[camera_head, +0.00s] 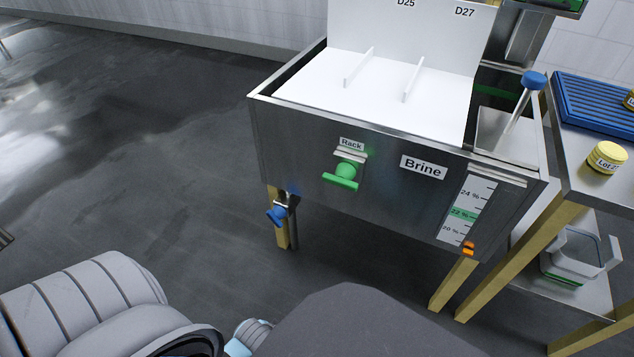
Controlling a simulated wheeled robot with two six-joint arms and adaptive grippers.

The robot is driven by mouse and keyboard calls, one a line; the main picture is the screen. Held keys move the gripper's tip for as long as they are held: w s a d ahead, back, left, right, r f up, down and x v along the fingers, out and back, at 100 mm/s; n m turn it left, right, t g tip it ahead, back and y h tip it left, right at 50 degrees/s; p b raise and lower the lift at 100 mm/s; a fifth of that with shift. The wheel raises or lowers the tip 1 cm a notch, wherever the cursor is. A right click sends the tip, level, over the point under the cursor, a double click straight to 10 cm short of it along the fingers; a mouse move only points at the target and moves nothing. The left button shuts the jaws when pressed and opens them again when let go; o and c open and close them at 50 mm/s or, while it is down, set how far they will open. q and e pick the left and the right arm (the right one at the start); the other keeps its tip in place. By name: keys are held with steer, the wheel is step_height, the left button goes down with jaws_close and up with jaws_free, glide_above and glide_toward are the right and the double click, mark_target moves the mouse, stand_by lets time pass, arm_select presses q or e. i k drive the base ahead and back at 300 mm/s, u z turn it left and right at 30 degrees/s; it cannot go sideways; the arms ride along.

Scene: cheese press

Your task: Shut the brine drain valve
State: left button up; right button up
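The brine drain valve (283,201) is a small metal fitting under the lower left front of the steel brine tank (300,150). Its blue handle (276,215) points down and to the left, beside a tank leg. Whether the valve is open or shut cannot be told, and no flow is visible. Neither of my grippers is in view. Grey links of my own arms fill the bottom left and bottom middle, well in front of the valve.
The tank front carries a green Rack handle (345,175), a Brine label (423,167) and a level gauge (466,213) with an orange marker. A blue-knobbed lever (534,80) stands at the tank's right. A side table with a blue rack (595,100) is right. Floor left is clear.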

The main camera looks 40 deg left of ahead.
mark_target(277, 213)
steer(key=u, duration=0.15)
steer(key=i, duration=0.85)
steer(key=u, duration=0.7)
